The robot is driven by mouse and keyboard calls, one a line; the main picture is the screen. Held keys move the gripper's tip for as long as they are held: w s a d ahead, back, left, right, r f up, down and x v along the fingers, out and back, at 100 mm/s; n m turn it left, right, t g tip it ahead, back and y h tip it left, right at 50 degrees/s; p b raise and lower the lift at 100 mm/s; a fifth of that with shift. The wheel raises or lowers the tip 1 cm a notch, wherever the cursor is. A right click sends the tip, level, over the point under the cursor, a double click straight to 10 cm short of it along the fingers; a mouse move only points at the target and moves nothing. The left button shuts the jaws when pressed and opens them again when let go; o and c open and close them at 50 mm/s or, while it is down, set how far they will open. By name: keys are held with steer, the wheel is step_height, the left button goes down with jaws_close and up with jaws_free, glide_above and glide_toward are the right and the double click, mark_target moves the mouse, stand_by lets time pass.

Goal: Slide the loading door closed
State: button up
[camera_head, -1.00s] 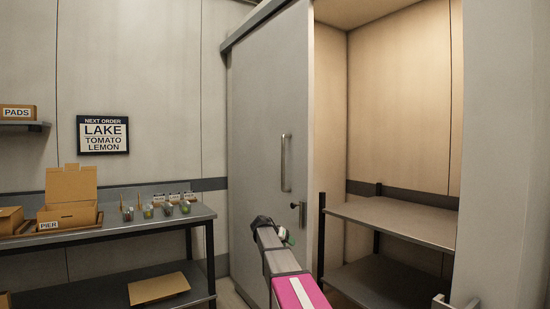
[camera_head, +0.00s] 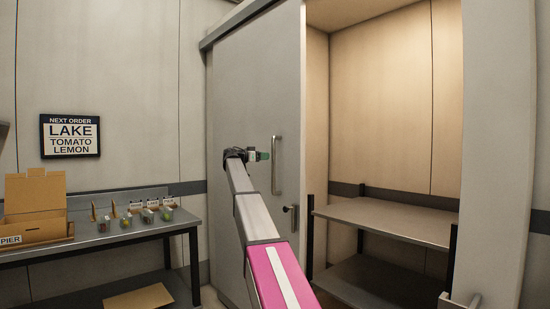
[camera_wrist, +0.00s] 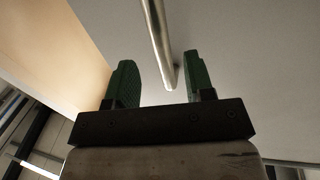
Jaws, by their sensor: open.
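The loading door (camera_head: 237,98) is a tall grey sliding panel hanging from a top rail, and the doorway to its right stands open. Its vertical bar handle (camera_head: 275,165) is near the door's right edge, with a small dark latch below it. My gripper (camera_head: 263,156) is at handle height, just left of the bar in the head view. In the wrist view my gripper (camera_wrist: 160,84) is open, its two green fingers apart. The handle bar (camera_wrist: 160,45) appears between the fingers, its end near their tips. I cannot tell whether they touch it.
Inside the doorway stands a two-level shelf (camera_head: 390,216). A side table (camera_head: 150,224) at left holds an open cardboard box (camera_head: 36,207) and several small cups. An order sign (camera_head: 70,136) hangs on the wall. A white post (camera_head: 497,150) borders the opening at right.

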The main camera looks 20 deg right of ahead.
steer(key=w+d, duration=0.1)
steer(key=d, duration=0.7)
steer(key=shift+w, duration=0.1)
jaws_close()
